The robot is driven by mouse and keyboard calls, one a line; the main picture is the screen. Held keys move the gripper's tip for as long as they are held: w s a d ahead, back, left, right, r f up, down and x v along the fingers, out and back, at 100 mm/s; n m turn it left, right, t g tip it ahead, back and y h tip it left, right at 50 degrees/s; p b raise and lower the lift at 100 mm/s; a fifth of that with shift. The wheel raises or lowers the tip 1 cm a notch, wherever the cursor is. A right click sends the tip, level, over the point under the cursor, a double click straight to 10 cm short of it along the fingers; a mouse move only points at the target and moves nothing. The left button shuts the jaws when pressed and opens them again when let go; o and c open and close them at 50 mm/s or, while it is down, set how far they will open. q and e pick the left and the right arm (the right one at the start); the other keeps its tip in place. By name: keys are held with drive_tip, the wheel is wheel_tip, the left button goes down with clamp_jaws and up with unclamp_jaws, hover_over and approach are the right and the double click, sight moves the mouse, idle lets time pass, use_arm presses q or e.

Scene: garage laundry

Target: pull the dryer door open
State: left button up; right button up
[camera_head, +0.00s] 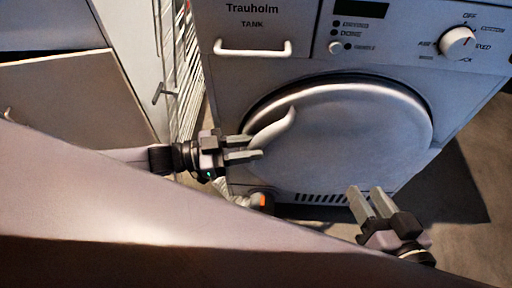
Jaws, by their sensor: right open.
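The dryer (300,58) is white and fills the upper right of the head view. Its round door (360,130) looks shut, with a dark rim around it. A curved white door handle (273,129) stands at the door's left edge. My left gripper (258,148) is open, with its fingertips at the lower left of the handle; I cannot tell whether they touch it. My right gripper (366,190) is open and empty, in front of the door's lower edge.
A white drawer handle (252,48) and a control knob (458,43) are on the dryer's upper front. A white wire rack (186,75) and a cabinet (75,90) stand to the left. A white object with an orange part (263,200) is below my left gripper.

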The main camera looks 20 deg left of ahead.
use_arm(q)
drive_tip(key=shift+x, duration=0.85)
clamp_jaws()
drive_tip(key=shift+s, duration=0.1)
